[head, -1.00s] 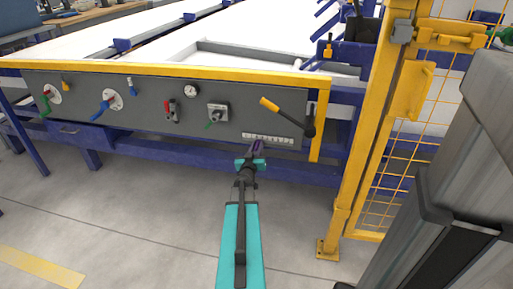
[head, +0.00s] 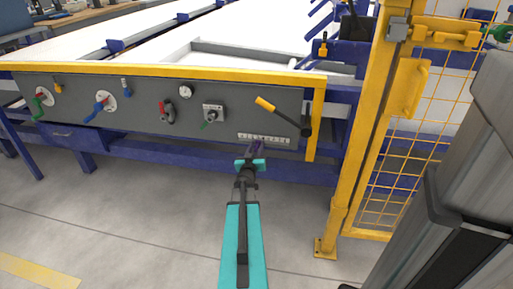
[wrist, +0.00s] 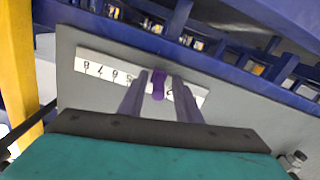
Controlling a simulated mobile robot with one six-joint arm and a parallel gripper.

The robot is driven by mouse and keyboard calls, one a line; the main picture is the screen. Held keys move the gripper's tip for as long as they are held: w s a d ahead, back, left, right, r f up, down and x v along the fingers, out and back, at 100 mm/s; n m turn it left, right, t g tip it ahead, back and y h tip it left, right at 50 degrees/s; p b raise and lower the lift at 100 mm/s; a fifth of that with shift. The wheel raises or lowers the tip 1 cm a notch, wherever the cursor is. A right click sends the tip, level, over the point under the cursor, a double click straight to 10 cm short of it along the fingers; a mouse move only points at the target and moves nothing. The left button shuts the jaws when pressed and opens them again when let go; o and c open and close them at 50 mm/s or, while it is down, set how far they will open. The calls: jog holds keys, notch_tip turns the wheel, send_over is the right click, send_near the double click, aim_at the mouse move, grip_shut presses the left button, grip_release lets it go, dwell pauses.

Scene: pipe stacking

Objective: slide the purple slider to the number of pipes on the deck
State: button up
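The purple slider (wrist: 158,85) sits on a white number scale (wrist: 100,66) on the grey panel. In the wrist view the scale's numbers look upside down, with the high ones at the left; my fingers hide some near the slider. My gripper (wrist: 160,82) is open, with one purple-grey finger on each side of the slider and gaps visible between. In the head view my gripper (head: 254,148) is at the lower edge of the scale (head: 264,138), hiding the slider. The white deck (head: 150,48) lies behind the panel; I cannot make out pipes on it.
The panel (head: 150,90) also carries a red handle (head: 167,112), a blue handle (head: 101,107), a green handle (head: 38,108) and a yellow-tipped lever (head: 283,114) close above the scale. A yellow fence post (head: 360,140) stands at the right. Floor in front is clear.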

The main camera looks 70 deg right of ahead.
jog(key=p+v, duration=0.6)
jog(key=v, duration=0.7)
jog(key=shift+a, duration=0.25)
jog(key=shift+s, duration=0.15)
dwell(0.4)
jog(key=shift+a, duration=0.1)
